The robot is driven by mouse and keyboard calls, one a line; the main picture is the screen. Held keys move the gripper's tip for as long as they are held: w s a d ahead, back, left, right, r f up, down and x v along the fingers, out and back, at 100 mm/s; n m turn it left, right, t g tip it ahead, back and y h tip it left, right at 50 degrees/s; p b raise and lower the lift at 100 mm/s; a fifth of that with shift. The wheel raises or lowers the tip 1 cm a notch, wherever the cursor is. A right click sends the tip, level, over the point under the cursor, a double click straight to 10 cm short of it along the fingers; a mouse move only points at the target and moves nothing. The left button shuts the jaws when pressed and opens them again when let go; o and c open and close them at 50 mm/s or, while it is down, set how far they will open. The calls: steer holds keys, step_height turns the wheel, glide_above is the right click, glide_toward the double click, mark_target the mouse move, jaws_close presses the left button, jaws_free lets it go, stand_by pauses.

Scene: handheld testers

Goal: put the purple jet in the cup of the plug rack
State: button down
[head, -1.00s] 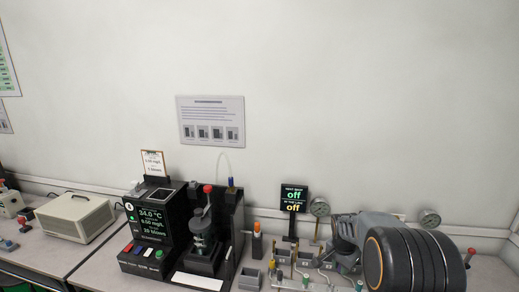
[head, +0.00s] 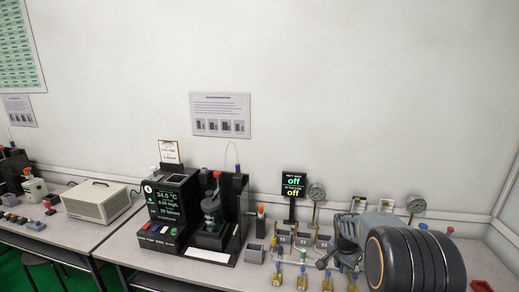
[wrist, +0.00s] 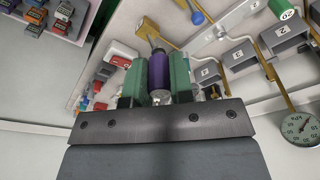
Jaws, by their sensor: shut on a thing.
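In the wrist view, my gripper (wrist: 156,85) has its two green fingers closed on the purple jet (wrist: 159,72). The jet is a short purple cylinder with a pale lower end, held between the fingers above the bench fixtures. I cannot tell which is the plug rack's cup. The jet and fingertips are hidden in the head view by my arm.
A black tester (head: 168,208) with a lit screen stands left. Several small coloured blocks (wrist: 62,20) show at the wrist view's upper left.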

steer(key=shift+w+f+n, duration=0.25)
steer(key=shift+w+n, duration=0.05)
steer(key=shift+n, duration=0.1)
steer(key=shift+s+f+n, duration=0.15)
steer(key=shift+f+n, duration=0.05)
steer(key=shift+n, duration=0.2)
steer(key=s+a+f+n+b, duration=0.1)
steer(key=s+a+f+n, duration=0.3)
steer(key=f, duration=0.3)
steer(key=s+a+f+n+y+b, duration=0.1)
steer(key=s+a+f+n, duration=0.3)
steer(key=a+f, duration=0.2)
step_height(320, 180, down, 3)
steer(key=shift+s+a+r+n+t, duration=0.15)
steer(key=shift+s+r+n+t, duration=0.05)
steer(key=shift+s+n+t, duration=0.1)
